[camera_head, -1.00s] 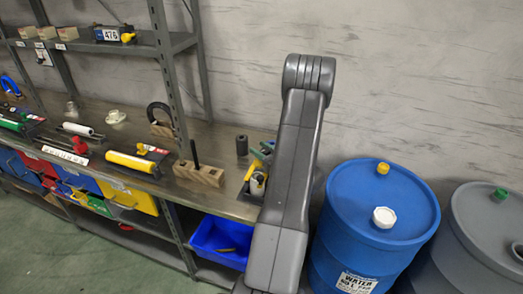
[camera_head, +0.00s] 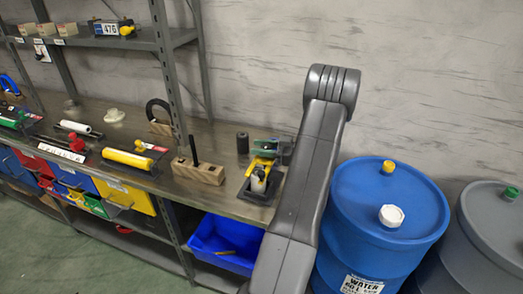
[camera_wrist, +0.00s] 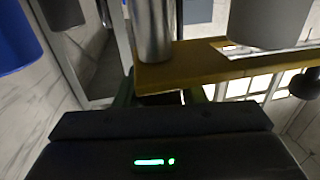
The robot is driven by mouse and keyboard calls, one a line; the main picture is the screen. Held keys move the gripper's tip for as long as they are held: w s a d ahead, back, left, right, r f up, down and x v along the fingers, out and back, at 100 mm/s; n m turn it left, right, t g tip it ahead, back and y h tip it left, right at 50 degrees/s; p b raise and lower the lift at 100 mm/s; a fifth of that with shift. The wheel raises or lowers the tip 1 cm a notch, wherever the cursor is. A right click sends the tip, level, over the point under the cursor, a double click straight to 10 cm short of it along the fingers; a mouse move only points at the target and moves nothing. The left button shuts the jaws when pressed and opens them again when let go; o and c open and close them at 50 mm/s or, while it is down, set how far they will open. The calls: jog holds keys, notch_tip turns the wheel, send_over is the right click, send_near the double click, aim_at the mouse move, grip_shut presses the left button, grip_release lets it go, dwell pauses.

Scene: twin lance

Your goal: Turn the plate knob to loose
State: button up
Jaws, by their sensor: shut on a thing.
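The fixture with a yellow plate (camera_head: 263,161) stands on a dark tray (camera_head: 252,195) at the right end of the bench, with a pale cylinder (camera_head: 258,181) at its front. In the wrist view the yellow plate (camera_wrist: 205,64) crosses ahead, with a metal cylinder (camera_wrist: 153,28) and a grey cylinder (camera_wrist: 268,22) above it. My gripper (camera_wrist: 160,97) is at the plate's near edge, shut on a small dark part that appears to be the plate knob, mostly hidden between green-sided fingers. The knob's setting cannot be read.
A wooden block with a black rod (camera_head: 198,172) and a dark cylinder (camera_head: 242,143) stand left of the fixture. A blue barrel (camera_head: 385,215) and a grey barrel (camera_head: 495,240) stand to the right. A blue bin (camera_head: 222,243) sits below. Shelf posts (camera_head: 171,80) rise at left.

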jog(key=shift+n+g, duration=0.5)
jog(key=shift+g, duration=0.3)
jog(key=o, duration=1)
jog(key=d+b, duration=0.1)
jog(key=d, duration=0.3)
jog(key=d+b, duration=0.1)
jog(key=d, duration=0.4)
jog(key=s+d+b, duration=0.1)
jog(key=d, duration=0.3)
jog(key=shift+s+d, duration=0.1)
jog(key=shift+d, duration=0.3)
